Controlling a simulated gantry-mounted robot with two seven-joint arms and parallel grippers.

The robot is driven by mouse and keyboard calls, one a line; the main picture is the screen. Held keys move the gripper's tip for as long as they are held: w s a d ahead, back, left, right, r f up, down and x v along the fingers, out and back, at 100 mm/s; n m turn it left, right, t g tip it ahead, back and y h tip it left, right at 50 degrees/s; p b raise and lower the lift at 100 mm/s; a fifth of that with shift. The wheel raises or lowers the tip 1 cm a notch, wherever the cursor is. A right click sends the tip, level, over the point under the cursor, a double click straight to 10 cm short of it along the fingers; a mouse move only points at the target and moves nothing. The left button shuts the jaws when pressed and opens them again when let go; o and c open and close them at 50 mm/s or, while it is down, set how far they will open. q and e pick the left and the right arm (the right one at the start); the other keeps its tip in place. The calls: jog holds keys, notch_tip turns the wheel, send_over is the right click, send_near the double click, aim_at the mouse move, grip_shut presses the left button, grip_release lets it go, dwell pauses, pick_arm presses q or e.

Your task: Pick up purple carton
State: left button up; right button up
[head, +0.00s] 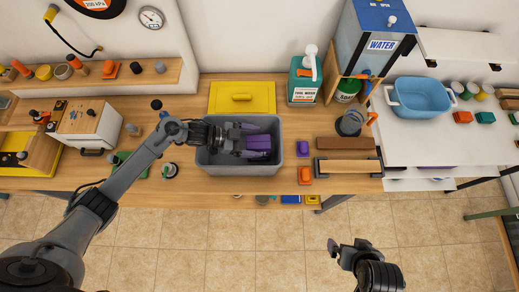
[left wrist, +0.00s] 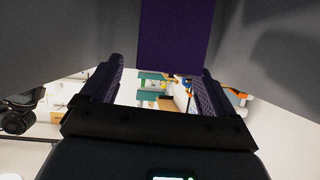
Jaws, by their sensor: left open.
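The purple carton (head: 259,143) is in the grey bin (head: 214,158) on the workbench, partly hidden by my left gripper. My left gripper (head: 247,141) reaches into the bin from the left and is open. In the left wrist view the carton (left wrist: 173,32) shows as a flat purple face beyond and between the spread fingers (left wrist: 161,72). I cannot tell whether a finger touches it. My right gripper (head: 350,246) hangs over the floor in front of the bench, empty, with its fingers apart.
A yellow panel (head: 228,97) lies behind the bin. A teal jug (head: 303,82) and a water tank (head: 374,45) stand at the back right. A small purple block (head: 303,148) and an orange block (head: 304,175) sit just right of the bin. The bin walls surround my left gripper.

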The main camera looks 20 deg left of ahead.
pick_arm(q)
jog(key=shift+a+f, duration=0.3)
jog(key=shift+a, duration=0.35)
jog(key=shift+h, duration=0.3)
jog(key=shift+p+x, duration=0.4)
jog(key=shift+x, duration=1.85)
jog(key=shift+f, duration=0.1)
jog(key=c, duration=1.5)
